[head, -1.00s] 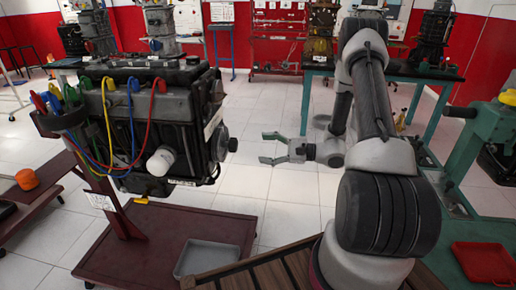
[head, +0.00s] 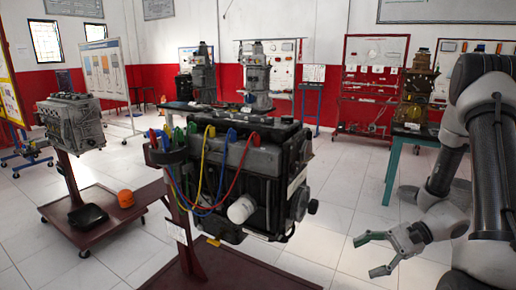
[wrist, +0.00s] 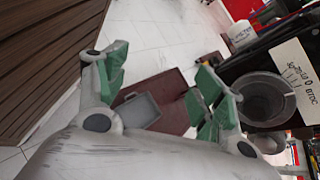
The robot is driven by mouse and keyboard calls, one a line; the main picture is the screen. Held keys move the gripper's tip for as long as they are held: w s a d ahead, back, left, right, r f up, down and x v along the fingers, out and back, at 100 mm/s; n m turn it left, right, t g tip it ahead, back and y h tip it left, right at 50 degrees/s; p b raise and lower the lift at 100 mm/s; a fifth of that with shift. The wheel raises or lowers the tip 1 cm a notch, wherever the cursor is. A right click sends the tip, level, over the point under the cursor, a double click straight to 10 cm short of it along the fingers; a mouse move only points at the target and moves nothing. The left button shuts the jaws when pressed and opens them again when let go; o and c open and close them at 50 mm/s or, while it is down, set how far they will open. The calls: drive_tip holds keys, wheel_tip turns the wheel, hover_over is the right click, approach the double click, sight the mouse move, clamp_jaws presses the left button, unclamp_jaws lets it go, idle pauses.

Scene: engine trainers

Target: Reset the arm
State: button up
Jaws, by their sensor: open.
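My gripper (head: 372,254) is at the lower right of the head view, held out over the tiled floor to the right of the engine trainer. Its green-tipped fingers are spread apart with nothing between them. The wrist view also shows the open gripper (wrist: 160,95), with the floor and a maroon base beyond it. My arm rises along the right edge of the head view. The black engine trainer (head: 265,165) stands on a maroon stand, with coloured cables hanging on its near side. The gripper is apart from it.
Another engine trainer (head: 75,125) stands at the left, with an orange object (head: 126,199) on its maroon base. A grey tray (wrist: 138,110) lies on the maroon base in the wrist view. A teal table (head: 392,175) stands behind my arm. Tiled floor lies clear between.

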drive_tip(key=s+d+r+n+h, duration=0.3)
drive_tip(key=s+r+n+h, duration=0.1)
drive_tip(key=r, duration=0.3)
drive_tip(key=s+d+r+n+t+h, duration=0.1)
drive_tip(key=s+d+r+n+h, duration=0.25)
drive_tip(key=r, duration=0.25)
drive_tip(key=s+d+r+n+h, duration=0.2)
drive_tip(key=s+r+n+h, duration=0.1)
drive_tip(key=r+h, duration=0.3)
wheel_tip(320, 180, up, 8)
drive_tip(key=s+a+n+t, duration=0.1)
drive_tip(key=a+n+t, duration=0.1)
drive_tip(key=t, duration=0.2)
drive_tip(key=shift+s+a+f, duration=0.2)
drive_tip(key=shift+s+a, duration=0.05)
drive_tip(key=shift+s, duration=0.15)
drive_tip(key=shift+y, duration=0.25)
